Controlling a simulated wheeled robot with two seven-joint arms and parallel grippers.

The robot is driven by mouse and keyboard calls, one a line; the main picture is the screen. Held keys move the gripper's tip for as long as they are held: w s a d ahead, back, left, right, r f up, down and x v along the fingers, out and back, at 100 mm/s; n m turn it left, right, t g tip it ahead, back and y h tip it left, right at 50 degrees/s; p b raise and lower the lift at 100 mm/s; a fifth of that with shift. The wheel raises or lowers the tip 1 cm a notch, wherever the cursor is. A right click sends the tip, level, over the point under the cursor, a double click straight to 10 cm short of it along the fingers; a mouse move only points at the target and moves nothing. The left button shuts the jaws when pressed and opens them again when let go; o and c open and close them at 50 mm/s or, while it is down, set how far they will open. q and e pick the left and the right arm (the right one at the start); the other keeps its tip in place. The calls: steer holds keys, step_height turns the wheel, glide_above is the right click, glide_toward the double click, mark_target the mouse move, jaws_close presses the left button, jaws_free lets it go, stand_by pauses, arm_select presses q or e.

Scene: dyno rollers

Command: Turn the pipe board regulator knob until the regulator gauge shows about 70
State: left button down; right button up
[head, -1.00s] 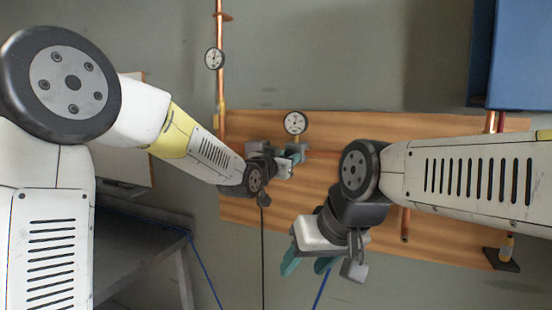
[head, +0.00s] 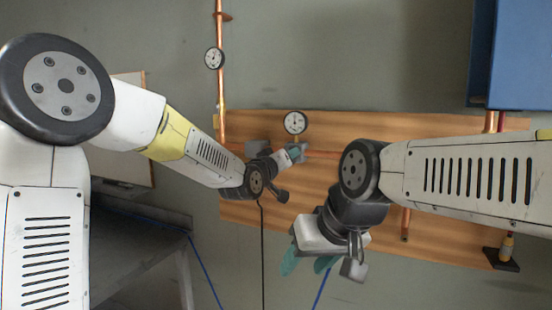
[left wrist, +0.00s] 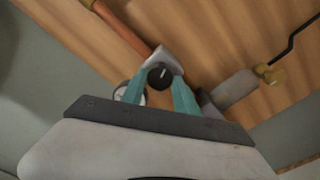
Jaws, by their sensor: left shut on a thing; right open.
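The regulator gauge (head: 295,122) is a round white dial on the wooden pipe board (head: 340,135); its reading is too small to tell. My left gripper (head: 298,152) is just below the gauge at the regulator. In the left wrist view, the black regulator knob (left wrist: 160,75) with a pale mark sits between the teal fingertips of my left gripper (left wrist: 158,80), which is shut on it. The gauge (left wrist: 128,92) is partly hidden behind a finger there. My right gripper (head: 305,262) hangs open and empty in front of the board's lower part.
A second gauge (head: 214,58) is on the vertical copper pipe (head: 220,95) at the left. A blue box (head: 515,55) is on the wall at upper right. A dark table (head: 140,245) stands at lower left. A valve with a dark base (head: 502,258) is at lower right.

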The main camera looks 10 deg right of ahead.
stand_by(0.3)
arm_select(q)
steer(key=c, duration=0.9)
jaws_free()
steer(key=v, duration=0.7)
steer(key=shift+s+a, duration=0.2)
steer(key=shift+s, duration=0.15)
steer(key=shift+a, duration=0.1)
stand_by(0.4)
